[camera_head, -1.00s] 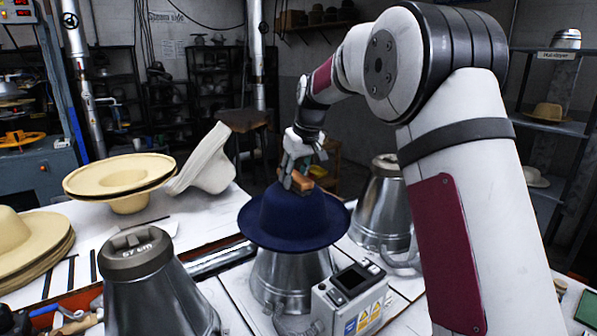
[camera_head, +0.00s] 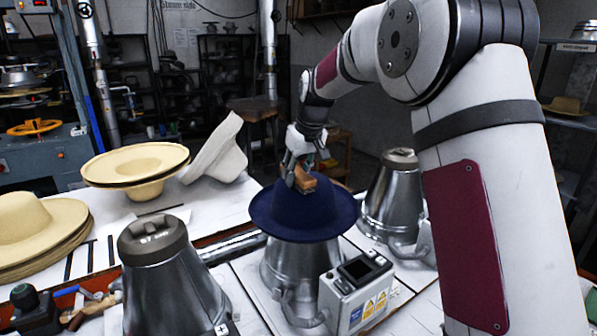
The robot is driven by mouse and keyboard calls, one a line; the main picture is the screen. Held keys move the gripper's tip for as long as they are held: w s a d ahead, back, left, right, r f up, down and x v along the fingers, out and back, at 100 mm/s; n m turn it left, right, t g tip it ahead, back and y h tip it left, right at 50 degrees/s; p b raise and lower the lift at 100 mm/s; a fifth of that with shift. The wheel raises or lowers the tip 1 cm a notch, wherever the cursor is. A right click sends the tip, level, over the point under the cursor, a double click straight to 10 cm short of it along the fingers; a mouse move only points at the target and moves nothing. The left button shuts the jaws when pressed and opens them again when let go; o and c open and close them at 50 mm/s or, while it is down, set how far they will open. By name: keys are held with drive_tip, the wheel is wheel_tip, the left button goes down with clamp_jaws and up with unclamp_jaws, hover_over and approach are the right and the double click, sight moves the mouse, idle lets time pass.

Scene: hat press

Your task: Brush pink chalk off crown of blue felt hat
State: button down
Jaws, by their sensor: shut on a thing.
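The blue felt hat (camera_head: 285,217) sits on a metal hat form (camera_head: 292,262) in the middle of the head view, brim level. My gripper (camera_head: 298,178) is above the crown with its fingers pointing down. It is shut on a brush with a brown wooden back (camera_head: 305,183). The brush is at the top of the crown and seems to touch it. The bristles are hard to make out, and I cannot see any pink chalk. The gripper and brush hide part of the crown.
A control box (camera_head: 356,292) stands in front of the hat form. Other metal forms stand at left (camera_head: 165,282) and right (camera_head: 392,205). Cream hats (camera_head: 38,232) and an upturned pair (camera_head: 135,165) lie on the left. A white hat (camera_head: 217,150) leans behind.

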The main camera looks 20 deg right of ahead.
drive_tip(key=shift+r+p, duration=0.45)
drive_tip(key=shift+r, duration=2.6)
drive_tip(key=shift+r, duration=0.1)
drive_tip(key=shift+r, duration=1.4)
drive_tip(key=shift+f, duration=0.15)
drive_tip(key=shift+f+b, duration=0.4)
drive_tip(key=shift+f, duration=3)
drive_tip(key=shift+f, duration=1)
drive_tip(key=shift+d, duration=0.1)
